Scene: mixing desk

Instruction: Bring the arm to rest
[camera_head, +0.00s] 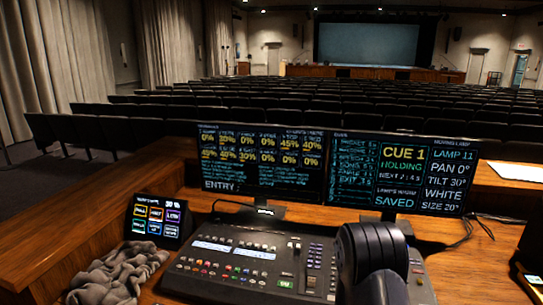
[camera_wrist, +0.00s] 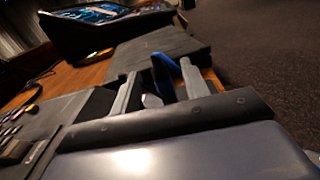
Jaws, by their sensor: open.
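My arm shows in the head view as a dark, rounded link rising from the bottom edge, in front of the right part of the mixing console (camera_head: 235,262). My gripper cannot be made out in the head view. In the wrist view my gripper (camera_wrist: 160,85) has its two pale fingers apart. A small blue thing (camera_wrist: 165,68) shows between and beyond the fingers; I cannot tell what it is or whether it touches them. A dark flat-topped block (camera_wrist: 150,50) lies beyond the fingertips.
Two monitors (camera_head: 262,165) (camera_head: 400,172) stand behind the console. A small touch panel (camera_head: 156,220) and a crumpled grey cloth (camera_head: 118,275) are at the left. A paper (camera_head: 516,170) lies on the right ledge. Cables run on the wooden desk (camera_head: 465,265). Rows of seats lie beyond.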

